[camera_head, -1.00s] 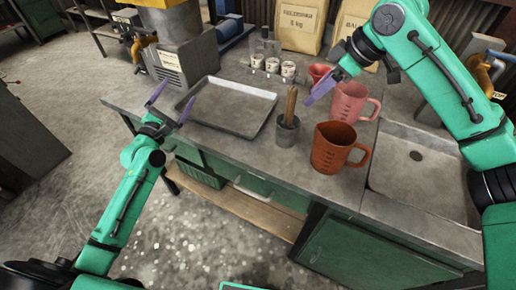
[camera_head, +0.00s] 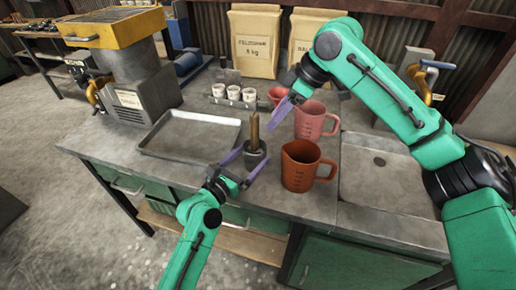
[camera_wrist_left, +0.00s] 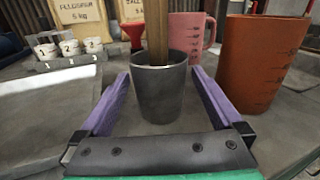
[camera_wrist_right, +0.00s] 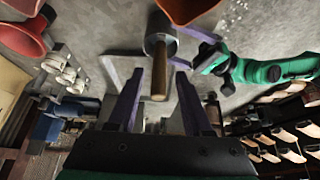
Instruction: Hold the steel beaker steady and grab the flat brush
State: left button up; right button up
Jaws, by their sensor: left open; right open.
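The steel beaker (camera_head: 254,161) stands upright on the bench, with the wooden handle of the flat brush (camera_head: 254,131) sticking up out of it. The brush's lower end is hidden inside the beaker. My left gripper (camera_head: 245,167) is open, its purple fingers on either side of the beaker. In the left wrist view the beaker (camera_wrist_left: 160,97) sits between the fingers, with gaps at its sides. My right gripper (camera_head: 277,104) is open and empty, above and behind the beaker. In the right wrist view the brush handle (camera_wrist_right: 160,75) points up between the fingertips, and the beaker (camera_wrist_right: 160,40) lies beyond them.
An orange jug (camera_head: 297,172) stands close right of the beaker, a pink jug (camera_head: 308,124) behind it and a red funnel (camera_head: 277,95) farther back. A metal tray (camera_head: 150,153) lies left. Small numbered cups (camera_head: 234,93) stand behind; a sink (camera_head: 370,190) is at right.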

aim_at(260, 146)
pick_arm(q)
jog(key=x, duration=0.5)
jog(key=shift+w+d, duration=0.2)
jog(key=shift+w, duration=0.1)
jog(key=shift+c, duration=0.3)
